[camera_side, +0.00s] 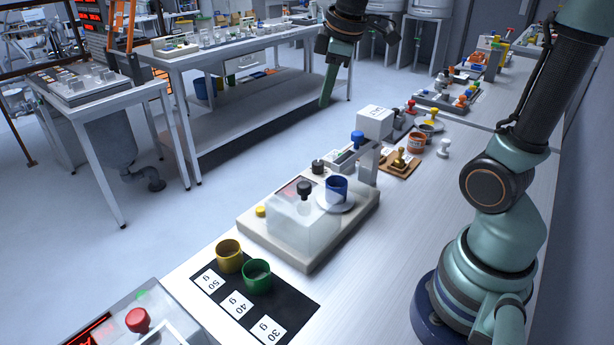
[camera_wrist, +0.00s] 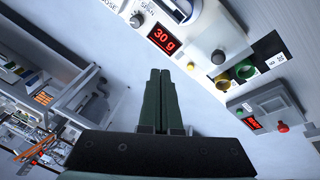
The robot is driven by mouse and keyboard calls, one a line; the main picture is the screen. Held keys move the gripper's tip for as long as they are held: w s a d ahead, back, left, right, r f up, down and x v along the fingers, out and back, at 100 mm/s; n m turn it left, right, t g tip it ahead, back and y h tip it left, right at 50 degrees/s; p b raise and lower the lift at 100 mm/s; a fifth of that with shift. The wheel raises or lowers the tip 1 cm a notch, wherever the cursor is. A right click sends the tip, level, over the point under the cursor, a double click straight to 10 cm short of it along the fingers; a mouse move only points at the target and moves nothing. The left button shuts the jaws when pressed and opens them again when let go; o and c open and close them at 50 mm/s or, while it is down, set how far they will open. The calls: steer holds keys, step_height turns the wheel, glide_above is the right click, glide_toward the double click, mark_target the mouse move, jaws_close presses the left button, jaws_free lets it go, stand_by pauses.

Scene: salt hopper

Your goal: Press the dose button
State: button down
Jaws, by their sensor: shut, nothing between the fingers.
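The dosing machine (camera_side: 345,228) stands on the bench in the side view, with a yellow button (camera_side: 260,211), a black knob (camera_side: 318,166) and a blue knob (camera_side: 357,137). I cannot tell for sure which is the dose button. In the wrist view, the display (camera_wrist: 163,38) reads 30 g, between the black knob (camera_wrist: 136,19) and the yellow button (camera_wrist: 191,66). Small lettering near the top edge is partly cut off. My gripper (camera_side: 325,104) is shut and empty, in the air beyond the machine, touching nothing. Its fingers (camera_wrist: 160,72) also show in the wrist view.
A blue cup (camera_side: 337,188) stands on the machine's saucer, beside a clear cover with a black knob (camera_side: 304,188). Yellow (camera_side: 229,254) and green (camera_side: 257,274) cups stand on a black mat. A console with a red button (camera_side: 138,319) is nearest the camera.

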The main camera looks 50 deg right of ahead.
steer(key=w+d+f+n+g, duration=0.1)
steer(key=w+d+f+n, duration=0.1)
steer(key=d, duration=0.4)
steer(key=w+d+f+n+g, duration=0.1)
steer(key=w+d+f+n, duration=0.1)
steer(key=d+n, duration=0.3)
steer(key=w+d+f+n+g, duration=0.1)
steer(key=w+d+f+n, duration=0.2)
steer(key=d, duration=0.5)
steer(key=shift+f+n+y, duration=0.4)
steer(key=shift+f+n, duration=0.2)
steer(key=shift+f, duration=0.2)
steer(key=shift+d, duration=0.1)
step_height(320, 180, down, 14)
steer(key=shift+f, duration=0.1)
steer(key=shift+s+f, duration=0.1)
steer(key=shift+f, duration=1)
step_height(320, 180, up, 15)
steer(key=shift+w, duration=0.35)
